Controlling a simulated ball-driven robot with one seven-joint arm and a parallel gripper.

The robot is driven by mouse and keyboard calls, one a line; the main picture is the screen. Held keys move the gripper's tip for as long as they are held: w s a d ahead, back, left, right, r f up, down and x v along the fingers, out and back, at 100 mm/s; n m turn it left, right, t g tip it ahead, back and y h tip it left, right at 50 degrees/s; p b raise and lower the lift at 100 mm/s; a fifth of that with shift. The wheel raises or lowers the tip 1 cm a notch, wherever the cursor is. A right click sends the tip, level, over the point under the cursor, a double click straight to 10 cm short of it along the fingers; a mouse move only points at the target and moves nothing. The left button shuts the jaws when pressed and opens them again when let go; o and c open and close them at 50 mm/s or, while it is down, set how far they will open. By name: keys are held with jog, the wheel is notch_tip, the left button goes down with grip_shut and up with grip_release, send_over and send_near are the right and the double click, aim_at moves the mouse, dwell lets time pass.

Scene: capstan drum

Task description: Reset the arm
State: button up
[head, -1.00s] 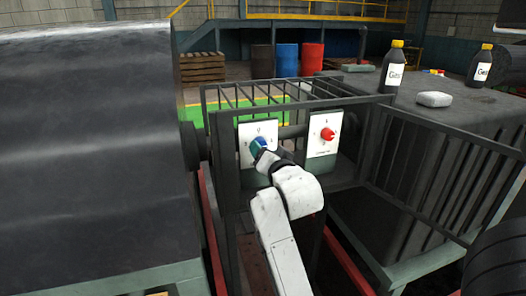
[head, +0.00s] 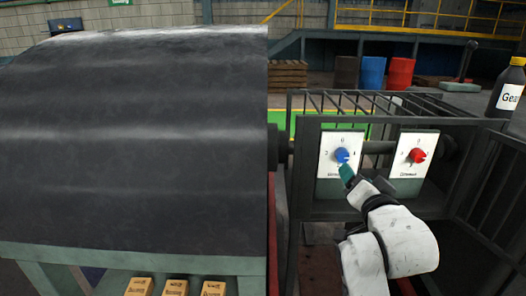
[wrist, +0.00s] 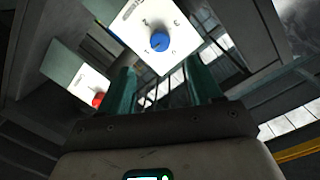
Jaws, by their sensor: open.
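My white arm reaches up from the lower right in the head view. My gripper (head: 347,173), with teal fingers, is just below a blue knob (head: 342,155) on a white panel (head: 333,172). In the wrist view the gripper (wrist: 165,88) is open, with nothing between its fingers, and the blue knob (wrist: 159,41) is beyond the fingertips, apart from them. A red knob (head: 417,155) sits on a second white panel to the right; it also shows in the wrist view (wrist: 98,100).
A large dark drum (head: 140,140) fills the left. A metal cage (head: 310,180) surrounds the panels, with railings at right. A gear oil bottle (head: 508,92) stands at the right edge. Several wooden blocks (head: 175,287) lie at the bottom. Barrels (head: 373,73) stand at the back.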

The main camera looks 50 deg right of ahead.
jog(key=shift+f, duration=0.1)
jog(key=a+f+n+g+y, duration=0.2)
jog(key=a+f+n+y, duration=0.4)
jog(key=f, duration=0.5)
jog(key=a+f+n+g+y, duration=0.2)
jog(key=a+f+n, duration=0.1)
jog(key=a+f, duration=0.65)
jog(key=s+a+f+n+g+y, duration=0.4)
jog(key=s+a+f+n+g, duration=0.2)
jog(key=s+a+f, duration=0.4)
notch_tip(320, 180, down, 4)
jog(key=shift+s+a+r+n+y, duration=0.15)
jog(key=shift+s+a+n+y, duration=0.15)
jog(key=shift+a+n, duration=0.35)
jog(key=shift+c, duration=0.5)
